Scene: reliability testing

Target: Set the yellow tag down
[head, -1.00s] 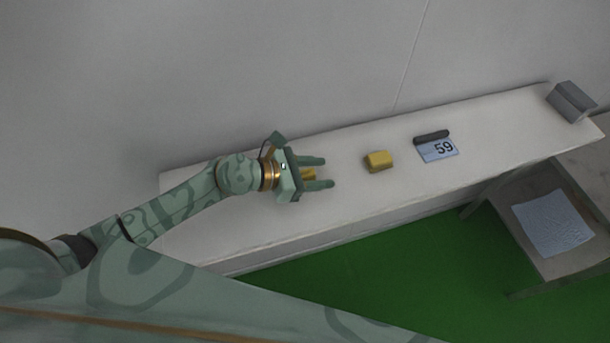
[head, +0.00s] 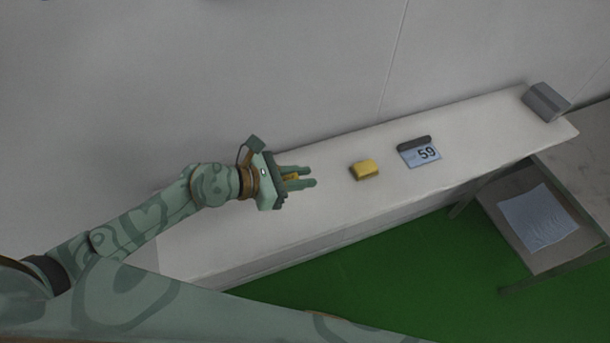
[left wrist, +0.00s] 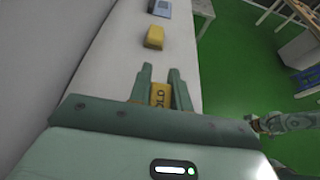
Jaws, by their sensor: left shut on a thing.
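The yellow tag (head: 291,177) is between the fingers of my left gripper (head: 306,176), over the left part of the white bench (head: 240,232). In the left wrist view the tag (left wrist: 160,95) shows black letters, partly hidden, between the two fingertips (left wrist: 160,74). My left gripper is shut on the tag. I cannot tell whether the tag touches the bench. At the right edge of the left wrist view, part of my right arm shows with its gripper end (left wrist: 256,122), too small to tell its state.
A yellow block (head: 364,170) lies on the bench just beyond my left fingertips. Past it are a card marked 59 (head: 426,154), a dark bar (head: 414,143) and a grey block (head: 546,101). A wall runs behind; a side table with a pale sheet (head: 538,218) stands right.

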